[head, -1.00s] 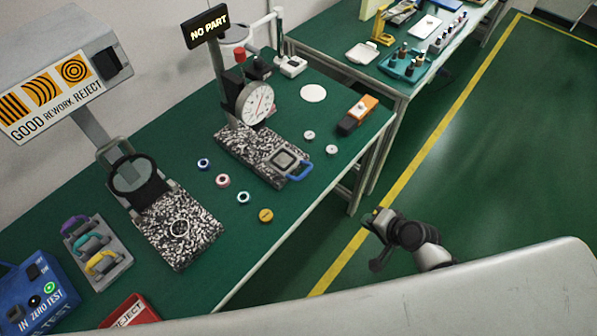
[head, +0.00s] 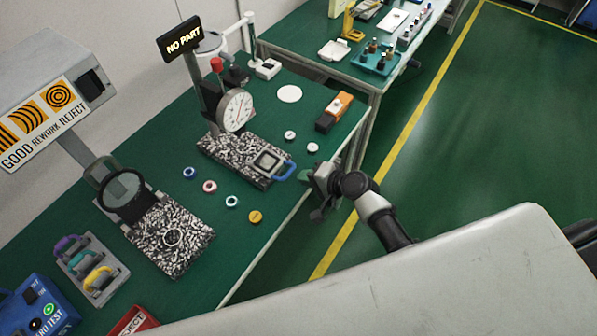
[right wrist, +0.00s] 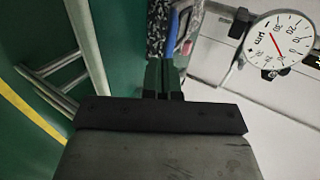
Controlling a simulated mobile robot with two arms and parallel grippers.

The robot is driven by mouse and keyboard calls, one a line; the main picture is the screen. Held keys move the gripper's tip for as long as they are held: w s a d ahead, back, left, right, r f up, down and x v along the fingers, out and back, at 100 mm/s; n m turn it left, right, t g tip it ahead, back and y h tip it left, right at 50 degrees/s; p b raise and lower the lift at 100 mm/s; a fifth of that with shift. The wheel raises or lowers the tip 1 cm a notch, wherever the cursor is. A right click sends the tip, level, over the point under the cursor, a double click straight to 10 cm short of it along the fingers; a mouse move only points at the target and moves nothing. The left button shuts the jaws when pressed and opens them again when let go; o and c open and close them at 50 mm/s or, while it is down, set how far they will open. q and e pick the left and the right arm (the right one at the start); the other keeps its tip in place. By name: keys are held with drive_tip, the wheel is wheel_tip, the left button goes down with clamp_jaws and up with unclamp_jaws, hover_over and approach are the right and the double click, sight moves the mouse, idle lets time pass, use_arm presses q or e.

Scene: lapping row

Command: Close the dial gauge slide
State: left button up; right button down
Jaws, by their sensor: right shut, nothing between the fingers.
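The dial gauge (head: 237,111) stands on a speckled granite base (head: 222,148) on the green bench. Its square grey slide (head: 267,160) sits at the right end of the base, out from under the gauge. The slide's blue handle (head: 284,171) sticks out toward the bench edge. My right gripper (head: 305,175) is shut and empty at the bench edge, just right of the blue handle and seemingly apart from it. In the right wrist view the shut fingers (right wrist: 165,78) point toward the blue handle (right wrist: 172,30), and the gauge face (right wrist: 278,40) shows at upper right. My left gripper is not in view.
A "NO PART" sign (head: 183,38) stands above the gauge. Small rings lie left of the base; two silver discs (head: 290,135) and an orange-black block (head: 334,112) lie behind the handle. An optical stand (head: 122,200) is at left. Floor at right is clear.

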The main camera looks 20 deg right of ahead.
sight(265, 160)
drive_tip(key=shift+w+a+f, duration=0.3)
drive_tip(key=shift+w+a, duration=0.55)
drive_tip(key=shift+w, duration=0.1)
drive_tip(key=w+a+b, duration=0.1)
drive_tip(key=w+a, duration=0.1)
drive_tip(key=w, duration=0.1)
drive_tip(key=w+a+b, duration=0.1)
drive_tip(key=w+a, duration=0.1)
drive_tip(key=w, duration=0.1)
drive_tip(key=w+a+b, duration=0.1)
drive_tip(key=w+a, duration=0.2)
drive_tip(key=shift+w+a+b, duration=0.1)
drive_tip(key=shift+b, duration=0.2)
drive_tip(key=shift+r, duration=0.2)
